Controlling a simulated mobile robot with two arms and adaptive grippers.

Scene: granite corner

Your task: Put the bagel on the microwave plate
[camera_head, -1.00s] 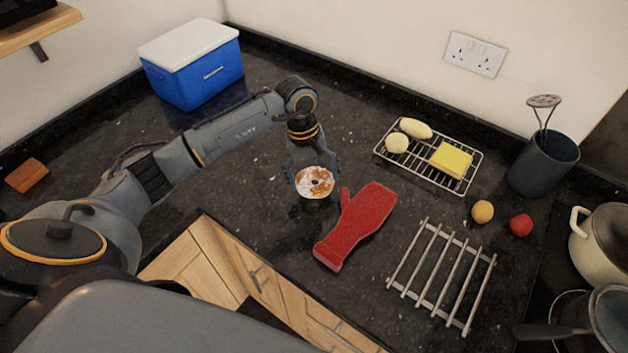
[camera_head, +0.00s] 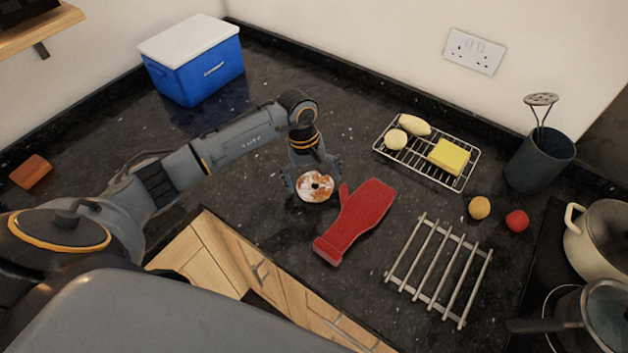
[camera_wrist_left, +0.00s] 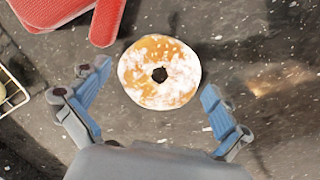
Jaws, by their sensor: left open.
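The bagel (camera_head: 315,187), round with white icing patches over golden brown, lies on the dark granite counter just left of the red oven mitt. My left gripper (camera_head: 313,180) is right at it, pointing down, with its fingers spread. In the left wrist view the bagel (camera_wrist_left: 160,72) lies beyond and between the two open blue-padded fingers (camera_wrist_left: 152,98), with gaps on both sides. No microwave plate is visible in these frames. My right gripper is not in view.
The red oven mitt (camera_head: 358,217) lies close to the bagel. A wire rack (camera_head: 463,182) holds a yellow block and pale items. A slatted metal trivet (camera_head: 438,270), a blue cooler (camera_head: 195,70) and pots stand around. Counter left of the gripper is mostly clear.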

